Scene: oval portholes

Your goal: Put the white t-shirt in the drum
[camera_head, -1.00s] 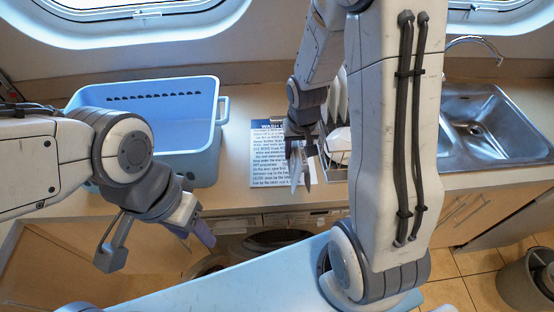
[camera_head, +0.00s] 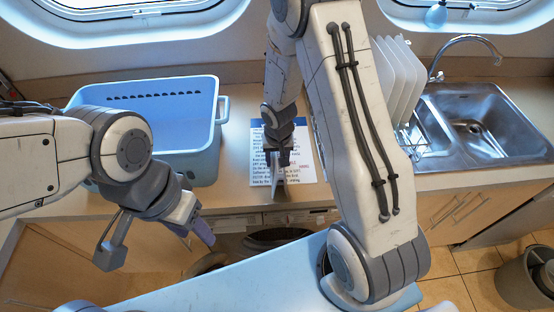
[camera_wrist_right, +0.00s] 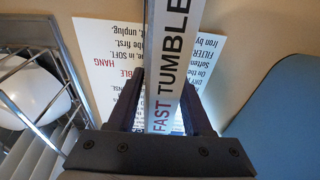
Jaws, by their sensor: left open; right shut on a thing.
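I see no white t-shirt in these frames. Below the counter, a front-loading machine with a dark round door (camera_head: 275,238) shows partly, and the inside of its drum cannot be made out. My right gripper (camera_head: 277,178) is above the counter. In the right wrist view it is shut on a narrow pale strip (camera_wrist_right: 168,70) lettered FAST TUMBLE. The rest of that item is hard to make out. My left gripper (camera_head: 156,246) is open and empty, low in front of the counter at left, below the blue basket (camera_head: 150,95).
A printed sheet (camera_head: 298,165) lies on the counter under my right gripper. A dish rack with white plates (camera_head: 400,80) and a steel sink (camera_head: 480,120) are at right. A bin (camera_head: 525,285) stands on the floor. A pale blue surface (camera_head: 240,285) crosses the bottom.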

